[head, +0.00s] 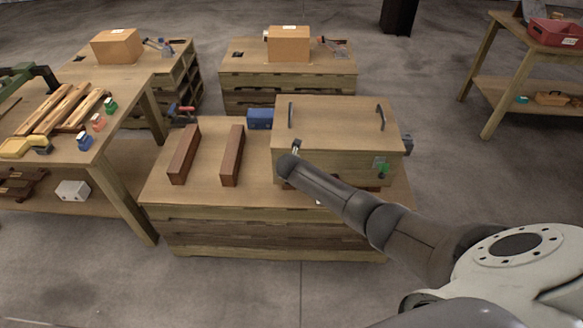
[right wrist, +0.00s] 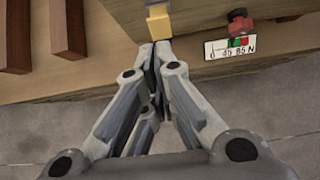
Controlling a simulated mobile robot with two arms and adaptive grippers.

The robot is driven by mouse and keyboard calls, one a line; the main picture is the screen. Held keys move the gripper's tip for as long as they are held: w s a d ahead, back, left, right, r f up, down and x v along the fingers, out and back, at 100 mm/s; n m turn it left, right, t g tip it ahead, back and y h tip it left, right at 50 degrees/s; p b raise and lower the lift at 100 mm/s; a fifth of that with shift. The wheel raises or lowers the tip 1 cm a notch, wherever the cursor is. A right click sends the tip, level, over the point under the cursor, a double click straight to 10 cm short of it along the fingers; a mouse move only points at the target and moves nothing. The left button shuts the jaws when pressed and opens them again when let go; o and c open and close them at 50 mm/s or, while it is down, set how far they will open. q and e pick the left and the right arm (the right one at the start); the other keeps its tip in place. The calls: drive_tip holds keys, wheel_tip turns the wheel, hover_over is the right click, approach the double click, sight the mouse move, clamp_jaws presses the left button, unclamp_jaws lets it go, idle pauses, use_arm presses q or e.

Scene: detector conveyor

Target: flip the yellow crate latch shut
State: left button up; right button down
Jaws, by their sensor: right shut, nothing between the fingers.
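The wooden crate (head: 330,152) sits with its lid down on the middle workbench in the head view. The yellow latch (right wrist: 160,25) is at the top of the right wrist view, on the crate's front face, with a grey part above it. My right gripper (right wrist: 158,48) is shut and empty, its fingertips just below the latch's lower end. I cannot tell whether they touch it. In the head view my right forearm covers the crate's front left and hides the latch. My left gripper is not in view.
A red fixture (right wrist: 240,24) and a white force scale label (right wrist: 230,47) are right of the latch. Two brown wooden bars (head: 184,154) lie left of the crate. A blue box (head: 260,118) stands behind them. The floor in front of the bench is clear.

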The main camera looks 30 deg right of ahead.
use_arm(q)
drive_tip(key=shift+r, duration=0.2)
use_arm(e)
drive_tip(key=shift+v, duration=1.55)
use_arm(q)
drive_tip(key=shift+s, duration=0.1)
use_arm(e)
drive_tip(key=shift+s+a+f, duration=0.1)
drive_tip(key=shift+s+f, duration=0.05)
